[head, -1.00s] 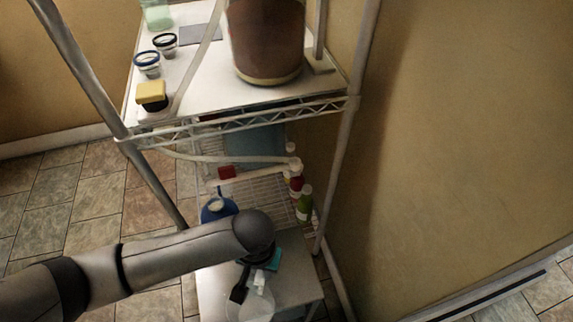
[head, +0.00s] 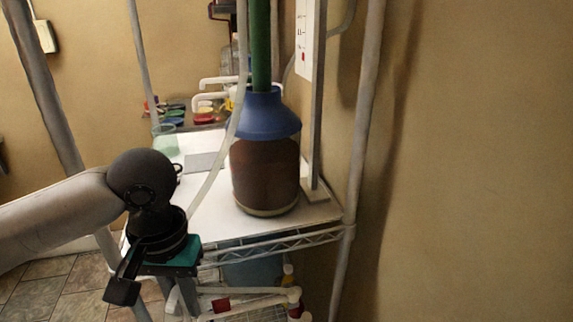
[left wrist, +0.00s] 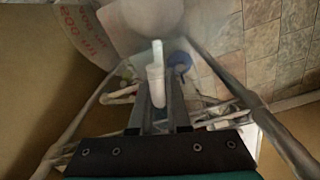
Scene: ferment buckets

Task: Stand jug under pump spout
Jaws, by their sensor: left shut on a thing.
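In the left wrist view my left gripper (left wrist: 160,105) is shut on a white handle (left wrist: 156,88), apparently the jug's. A translucent grey shape, apparently the jug body (left wrist: 155,14), shows at the top of that view; its outline is faint. In the head view my left gripper (head: 181,298) points down at the shelf's near left side; the jug is not visible there. White bent pipes (head: 212,98) stand behind the shelf; I cannot tell whether one is the pump spout. My right gripper is not in view.
A large brown-filled vessel with a blue top (head: 268,118) stands on the white shelf (head: 215,212). A clear hose (head: 228,135) hangs down to its left. Metal posts (head: 362,120) frame the rack. The shelf's front left area is bare.

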